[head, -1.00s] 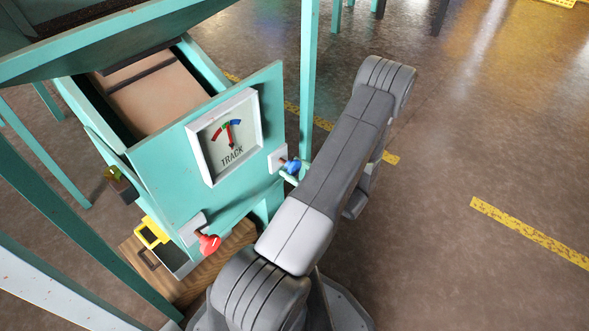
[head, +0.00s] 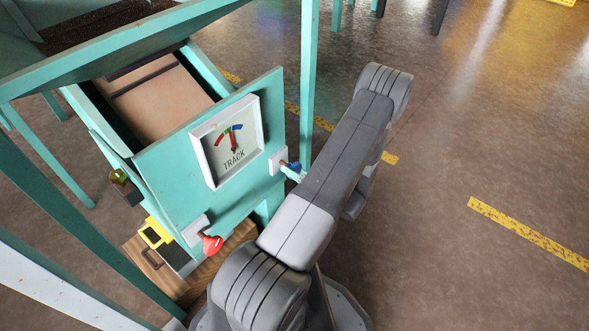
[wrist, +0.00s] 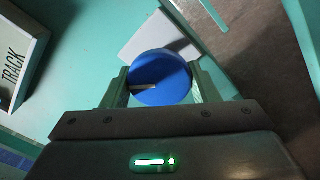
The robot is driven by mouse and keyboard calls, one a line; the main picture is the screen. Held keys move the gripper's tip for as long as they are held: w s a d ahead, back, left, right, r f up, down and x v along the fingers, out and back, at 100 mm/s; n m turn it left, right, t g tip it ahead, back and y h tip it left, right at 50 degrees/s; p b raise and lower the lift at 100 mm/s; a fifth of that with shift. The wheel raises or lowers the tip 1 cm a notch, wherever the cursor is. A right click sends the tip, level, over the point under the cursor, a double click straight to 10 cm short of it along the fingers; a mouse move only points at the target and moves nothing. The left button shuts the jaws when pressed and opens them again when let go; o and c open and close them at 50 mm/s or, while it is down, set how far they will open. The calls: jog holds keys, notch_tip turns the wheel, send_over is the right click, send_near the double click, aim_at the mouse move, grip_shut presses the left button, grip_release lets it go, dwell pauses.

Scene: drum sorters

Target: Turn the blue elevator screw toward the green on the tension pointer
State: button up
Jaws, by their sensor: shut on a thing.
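The blue screw (head: 295,165) is a round knob on a white plate at the right side of the teal panel (head: 240,195). In the wrist view the blue knob (wrist: 160,68) sits between my two fingers, with a pale mark on its face. My gripper (wrist: 160,82) is shut on it, one finger on each side. In the head view my arm hides most of the gripper. The white-framed dial (head: 227,142) reads TRACK and has a coloured arc with a red needle. The needle points near the arc's middle; its exact colour band is too small to tell.
A red knob (head: 211,243) sits low on the same panel. A yellow-edged box (head: 154,233) and a wooden board (head: 170,281) lie at the lower left. Teal posts (head: 309,80) stand near my arm. The floor to the right is clear, with yellow stripes (head: 528,233).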

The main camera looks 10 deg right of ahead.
jog(key=m+p, duration=0.1)
jog(key=m, duration=0.5)
jog(key=shift+r+p, duration=0.1)
jog(key=shift+p, duration=0.3)
jog(key=m+p, duration=0.1)
jog(key=m, duration=0.6)
jog(key=shift+s, duration=0.1)
jog(key=o, duration=0.9)
jog(key=shift+c, duration=0.2)
jog(key=p+v, duration=0.2)
jog(key=v, duration=1.1)
jog(key=shift+s+d, duration=0.25)
jog(key=shift+s, duration=0.05)
jog(key=shift+w+a, duration=0.1)
